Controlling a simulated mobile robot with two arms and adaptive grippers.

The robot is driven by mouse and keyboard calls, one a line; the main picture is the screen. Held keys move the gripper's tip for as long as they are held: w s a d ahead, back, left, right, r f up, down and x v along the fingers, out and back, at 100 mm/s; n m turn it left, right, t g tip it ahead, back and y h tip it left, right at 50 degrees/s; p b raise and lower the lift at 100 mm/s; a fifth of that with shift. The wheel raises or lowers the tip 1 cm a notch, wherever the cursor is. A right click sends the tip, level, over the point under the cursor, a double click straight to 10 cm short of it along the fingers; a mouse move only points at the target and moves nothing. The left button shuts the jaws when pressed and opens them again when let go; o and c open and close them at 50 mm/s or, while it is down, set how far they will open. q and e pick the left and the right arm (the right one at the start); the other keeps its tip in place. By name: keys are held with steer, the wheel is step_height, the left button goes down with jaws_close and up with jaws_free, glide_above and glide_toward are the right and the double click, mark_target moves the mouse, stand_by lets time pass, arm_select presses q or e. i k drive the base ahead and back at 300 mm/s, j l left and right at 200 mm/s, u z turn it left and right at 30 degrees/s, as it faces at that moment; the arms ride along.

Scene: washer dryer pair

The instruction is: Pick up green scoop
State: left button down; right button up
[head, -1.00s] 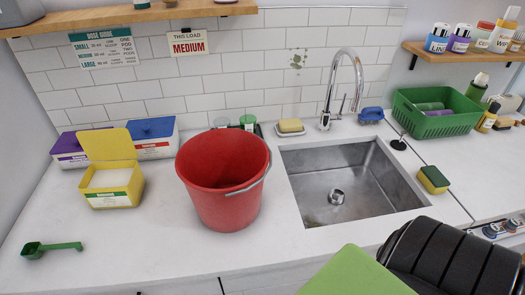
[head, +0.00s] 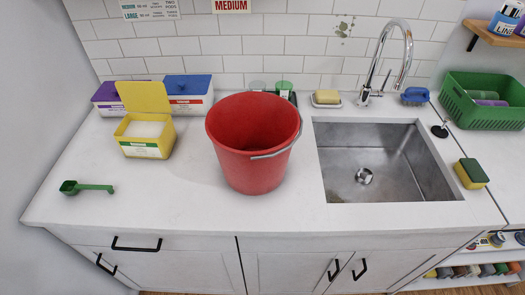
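The green scoop (head: 86,187) lies on the white counter (head: 160,205) near its left front edge. Its cup is at the left and its handle points right. Nothing touches it. An open yellow box (head: 146,147) of white powder stands behind it and to the right, with its lid tipped up. Neither of my grippers shows in the head view.
A red bucket (head: 252,165) stands mid-counter, left of the steel sink (head: 385,170). Purple (head: 120,97) and blue-lidded (head: 188,92) boxes stand at the back. A yellow-green sponge (head: 471,173) and green basket (head: 478,113) are at right. The counter around the scoop is clear.

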mark_target(69, 188)
steer(key=u, duration=1.45)
steer(key=j, duration=0.2)
